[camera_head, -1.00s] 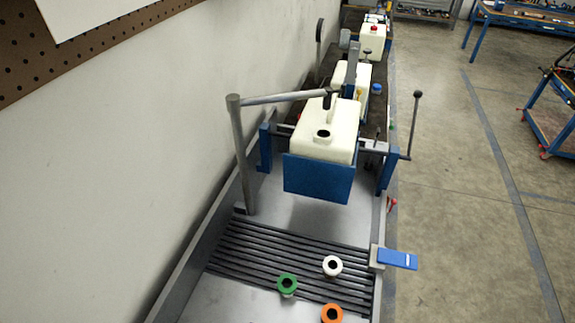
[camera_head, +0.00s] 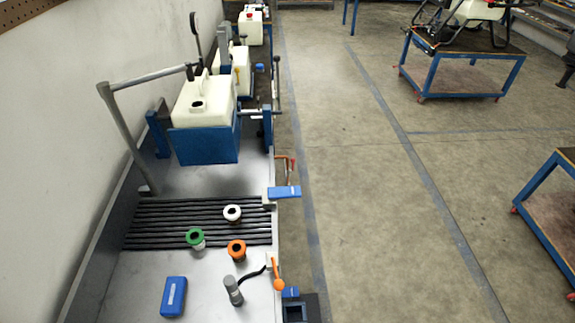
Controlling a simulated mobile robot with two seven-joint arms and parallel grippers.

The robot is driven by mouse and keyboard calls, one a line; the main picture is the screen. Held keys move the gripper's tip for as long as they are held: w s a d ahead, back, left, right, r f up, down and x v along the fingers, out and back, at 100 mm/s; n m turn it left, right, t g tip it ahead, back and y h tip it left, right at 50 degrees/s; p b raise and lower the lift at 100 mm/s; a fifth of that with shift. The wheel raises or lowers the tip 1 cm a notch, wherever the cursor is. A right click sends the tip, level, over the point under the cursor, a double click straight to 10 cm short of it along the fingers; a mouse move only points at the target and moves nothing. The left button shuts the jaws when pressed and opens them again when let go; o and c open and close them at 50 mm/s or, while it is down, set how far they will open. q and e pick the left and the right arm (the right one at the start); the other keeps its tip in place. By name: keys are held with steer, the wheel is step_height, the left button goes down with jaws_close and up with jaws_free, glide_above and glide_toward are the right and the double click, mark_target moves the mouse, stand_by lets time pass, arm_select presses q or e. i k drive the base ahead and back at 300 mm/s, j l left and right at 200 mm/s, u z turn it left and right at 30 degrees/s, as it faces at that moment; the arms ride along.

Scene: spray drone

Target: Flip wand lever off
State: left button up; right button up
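I cannot tell for sure which part is the wand lever. A blue paddle (camera_head: 284,192) sticks out to the right from a small block on the right rim of the grey trough. Further forward, an orange lever-like handle (camera_head: 277,275) stands at the same rim. A black hose (camera_head: 252,273) runs from beside it to an upright grey cylinder (camera_head: 233,291) in the trough. The on or off position of either part is not clear. Neither of my grippers is in view.
The trough (camera_head: 210,265) holds white (camera_head: 232,213), green (camera_head: 195,238) and orange (camera_head: 237,250) ring-topped fittings and a blue box (camera_head: 174,296). A cream tank (camera_head: 203,100) sits in a blue cradle behind. Open floor (camera_head: 370,220) lies to the right, with blue-framed tables beyond.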

mark_target(279, 285)
steer(key=j+z, duration=0.5)
steer(key=j, duration=0.2)
steer(key=l+u, duration=0.5)
steer(key=l, duration=0.15)
steer(key=l+u, duration=0.5)
steer(key=l, duration=0.2)
steer(key=i+l+u, duration=0.25)
steer(key=u, duration=0.2)
steer(key=i+l+u, duration=0.25)
steer(key=l+u, duration=0.15)
steer(key=i+l+u, duration=0.15)
steer(key=l+u, duration=0.3)
